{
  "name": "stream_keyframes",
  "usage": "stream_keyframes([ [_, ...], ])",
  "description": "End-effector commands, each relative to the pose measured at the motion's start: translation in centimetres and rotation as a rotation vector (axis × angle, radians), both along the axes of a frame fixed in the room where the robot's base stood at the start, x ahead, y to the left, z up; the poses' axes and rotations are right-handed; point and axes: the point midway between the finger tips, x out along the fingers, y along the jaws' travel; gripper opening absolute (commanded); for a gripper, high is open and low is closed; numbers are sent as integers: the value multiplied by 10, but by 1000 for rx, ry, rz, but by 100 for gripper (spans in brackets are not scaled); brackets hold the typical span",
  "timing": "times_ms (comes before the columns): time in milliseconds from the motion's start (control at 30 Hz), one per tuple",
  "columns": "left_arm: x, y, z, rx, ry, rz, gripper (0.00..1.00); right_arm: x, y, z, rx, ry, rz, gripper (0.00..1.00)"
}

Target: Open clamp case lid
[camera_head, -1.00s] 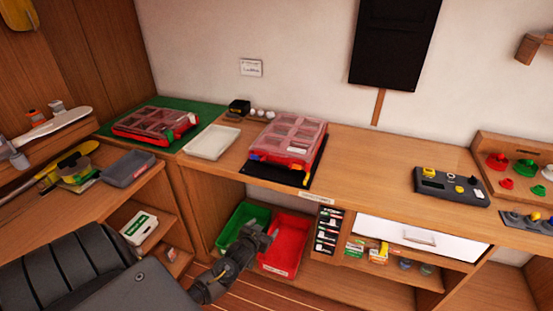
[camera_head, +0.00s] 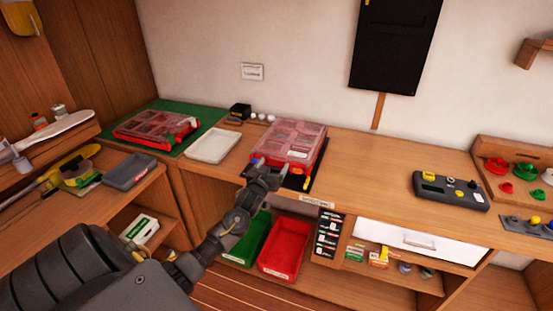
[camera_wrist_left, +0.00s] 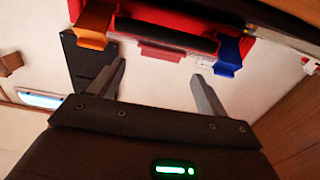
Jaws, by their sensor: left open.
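A red case with a clear, closed lid (camera_head: 290,137) lies on a black mat at the front of the middle bench. A second red case with a clear lid (camera_head: 157,127) lies on the green mat at the left; I cannot tell from the pictures which is the clamp case. My left gripper (camera_head: 269,168) is open and empty at the front edge of the middle case. In the left wrist view its fingers point at the red case front, with an orange latch (camera_wrist_left: 93,25), a blue latch (camera_wrist_left: 231,56) and a red handle piece (camera_wrist_left: 160,52). My right gripper is not in view.
A white tray (camera_head: 213,145) stands left of the middle case. Green (camera_head: 248,238) and red (camera_head: 285,247) bins sit below the bench. A dark control box (camera_head: 449,190) lies to the right, with clear bench between it and the case.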

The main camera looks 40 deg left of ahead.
Motion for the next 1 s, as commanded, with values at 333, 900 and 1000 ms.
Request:
stream_keyframes([
  [333, 36, 12, 0, 0, 1, 0, 76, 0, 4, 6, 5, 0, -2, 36],
  [900, 38, 13, -1, 0, 1, 0, 44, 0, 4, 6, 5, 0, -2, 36],
  [1000, 38, 13, -1, 0, 1, 0, 31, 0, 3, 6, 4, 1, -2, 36],
])
